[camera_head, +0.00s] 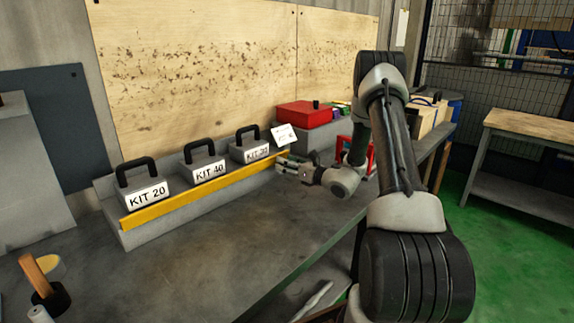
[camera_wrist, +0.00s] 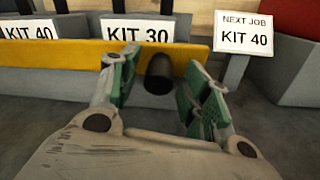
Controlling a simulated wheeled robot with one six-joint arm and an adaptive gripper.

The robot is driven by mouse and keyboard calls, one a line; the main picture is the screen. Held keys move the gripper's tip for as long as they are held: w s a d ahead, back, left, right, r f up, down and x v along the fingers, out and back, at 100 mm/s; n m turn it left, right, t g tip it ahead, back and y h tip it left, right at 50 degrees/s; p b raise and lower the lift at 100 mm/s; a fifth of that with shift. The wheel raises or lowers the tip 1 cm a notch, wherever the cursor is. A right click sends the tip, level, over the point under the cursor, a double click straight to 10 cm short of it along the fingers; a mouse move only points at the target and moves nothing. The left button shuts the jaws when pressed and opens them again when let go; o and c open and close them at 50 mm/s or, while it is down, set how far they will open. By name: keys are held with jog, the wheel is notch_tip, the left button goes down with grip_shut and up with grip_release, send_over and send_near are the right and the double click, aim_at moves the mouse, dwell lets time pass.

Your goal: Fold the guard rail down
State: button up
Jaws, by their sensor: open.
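The yellow guard rail (camera_head: 205,194) runs upright along the front of the grey shelf, in front of the boxes labelled KIT 20 (camera_head: 147,192), KIT 40 (camera_head: 209,169) and KIT 30 (camera_head: 258,151). In the wrist view the rail (camera_wrist: 75,56) crosses behind my fingers. A dark cylindrical knob (camera_wrist: 159,73) sticks out from the rail toward me. My gripper (camera_head: 282,165) is at the rail's right end. Its green-padded fingers (camera_wrist: 163,88) are open, one on each side of the knob, with gaps showing. Whether the fingertips touch the rail cannot be told.
A sign reading NEXT JOB KIT 40 (camera_wrist: 243,33) stands just right of the rail's end. A red box (camera_head: 304,114) is behind it. The bench top (camera_head: 235,235) before the rail is clear.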

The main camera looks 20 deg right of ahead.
jog(key=shift+w+a, duration=0.1)
jog(key=c, duration=1)
jog(key=shift+f+t, duration=0.3)
jog(key=shift+t+y, duration=0.3)
jog(key=shift+y, duration=0.2)
jog(key=o, duration=1)
notch_tip(320, 180, up, 10)
jog(key=shift+f, duration=0.1)
